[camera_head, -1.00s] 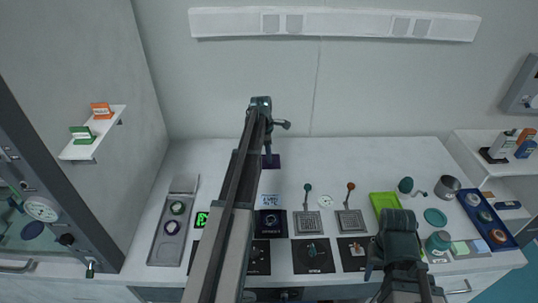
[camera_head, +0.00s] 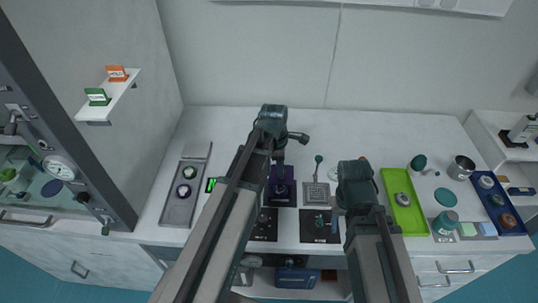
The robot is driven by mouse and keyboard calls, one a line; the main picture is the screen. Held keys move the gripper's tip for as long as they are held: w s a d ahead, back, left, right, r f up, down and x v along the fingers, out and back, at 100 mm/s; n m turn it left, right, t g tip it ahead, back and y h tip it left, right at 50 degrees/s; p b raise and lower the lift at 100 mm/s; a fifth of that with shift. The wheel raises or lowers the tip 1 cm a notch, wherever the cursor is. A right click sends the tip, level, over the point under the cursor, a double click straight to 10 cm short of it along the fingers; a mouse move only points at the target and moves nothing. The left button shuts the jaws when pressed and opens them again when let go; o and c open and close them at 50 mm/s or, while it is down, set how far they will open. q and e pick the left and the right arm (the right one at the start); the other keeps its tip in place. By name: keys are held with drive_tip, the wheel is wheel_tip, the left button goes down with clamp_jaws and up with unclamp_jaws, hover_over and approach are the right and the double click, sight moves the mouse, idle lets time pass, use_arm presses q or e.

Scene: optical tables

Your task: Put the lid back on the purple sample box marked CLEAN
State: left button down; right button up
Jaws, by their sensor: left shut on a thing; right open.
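The purple sample box (camera_head: 282,194) stands on the table left of centre, with a dark round shape on its front part. My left gripper (camera_head: 280,158) points down over the back of the box. It is shut on the purple lid (camera_head: 281,172), which is mostly hidden by the gripper and blends with the box. I cannot tell whether the lid touches the box. The CLEAN marking is not readable. My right gripper (camera_head: 354,172) is open and empty, over the table right of the box; its fingers are hard to see.
A grey tray (camera_head: 178,207) with round items lies left. A metal grid plate (camera_head: 316,194) with a green-knobbed post behind is right of the box. Black plates (camera_head: 319,226) lie in front. A lime tray (camera_head: 416,221) and a blue tray (camera_head: 483,184) are further right.

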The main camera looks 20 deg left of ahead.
use_arm(q)
drive_tip(key=shift+s, duration=0.1)
use_arm(e)
drive_tip(key=shift+a, duration=0.1)
use_arm(q)
drive_tip(key=shift+f, duration=0.2)
use_arm(e)
drive_tip(key=shift+f, duration=0.2)
use_arm(q)
wheel_tip(320, 180, down, 6)
drive_tip(key=b, duration=0.6)
use_arm(e)
wheel_tip(320, 180, down, 6)
drive_tip(key=shift+f, duration=0.1)
use_arm(q)
drive_tip(key=shift+f+b, duration=0.15)
drive_tip(key=shift+b, duration=0.2)
idle(1.0)
drive_tip(key=shift+c, duration=2.3)
unclamp_jaws()
drive_tip(key=o, duration=0.5)
drive_tip(key=shift+c, duration=0.2)
